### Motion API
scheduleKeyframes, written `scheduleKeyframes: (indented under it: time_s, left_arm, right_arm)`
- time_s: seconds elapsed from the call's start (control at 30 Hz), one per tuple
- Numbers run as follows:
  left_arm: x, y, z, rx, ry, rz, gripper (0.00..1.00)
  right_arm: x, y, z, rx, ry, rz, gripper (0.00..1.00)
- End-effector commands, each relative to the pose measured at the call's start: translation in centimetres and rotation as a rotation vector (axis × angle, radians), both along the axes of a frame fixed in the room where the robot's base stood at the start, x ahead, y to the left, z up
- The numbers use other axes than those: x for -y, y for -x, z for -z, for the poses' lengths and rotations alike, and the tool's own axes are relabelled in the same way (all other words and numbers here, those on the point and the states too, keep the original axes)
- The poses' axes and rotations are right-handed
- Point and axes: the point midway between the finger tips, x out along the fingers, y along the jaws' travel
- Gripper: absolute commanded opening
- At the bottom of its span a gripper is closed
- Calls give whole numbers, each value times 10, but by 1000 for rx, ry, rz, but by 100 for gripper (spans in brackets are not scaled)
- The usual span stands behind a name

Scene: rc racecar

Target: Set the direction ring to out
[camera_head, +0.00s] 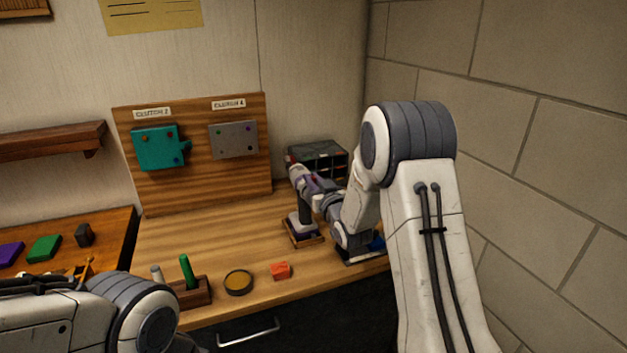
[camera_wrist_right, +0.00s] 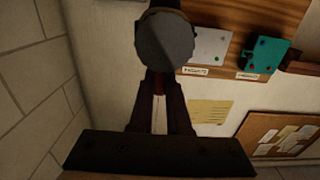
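A grey and purple power driver (camera_head: 303,178) stands upright in a small wooden-edged stand on the right part of the workbench. My right gripper (camera_head: 318,190) reaches it from the right, at its upper part. In the right wrist view, the driver's dark round end (camera_wrist_right: 165,42) fills the top centre. A small dark red part (camera_wrist_right: 160,84) shows between the tips of my right gripper (camera_wrist_right: 160,92). The fingers are a little apart; I cannot tell whether they press on it. The direction ring's setting cannot be read. My left arm shows at lower left, its gripper out of view.
A wooden board (camera_head: 195,190) carries a teal box (camera_head: 158,148) and a grey plate (camera_head: 233,140). A dark organiser (camera_head: 318,155) stands behind the driver. In front lie an orange block (camera_head: 281,271), a round tin (camera_head: 238,282) and a holder (camera_head: 190,294) with a green peg.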

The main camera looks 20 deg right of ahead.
Motion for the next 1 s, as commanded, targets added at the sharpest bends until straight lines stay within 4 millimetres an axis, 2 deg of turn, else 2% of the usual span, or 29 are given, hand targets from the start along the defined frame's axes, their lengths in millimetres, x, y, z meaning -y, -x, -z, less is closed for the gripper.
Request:
scheduleKeyframes:
  time_s: [0.37, 1.0]
  left_arm:
    - [0, 0, 7, 0, 0, 0, 50]
    - [0, 0, 76, 0, 0, 0, 50]
  right_arm:
    - [-1, 0, 2, 3, 25, 0, 0]
    - [-19, 1, 8, 17, 407, 0, 0]
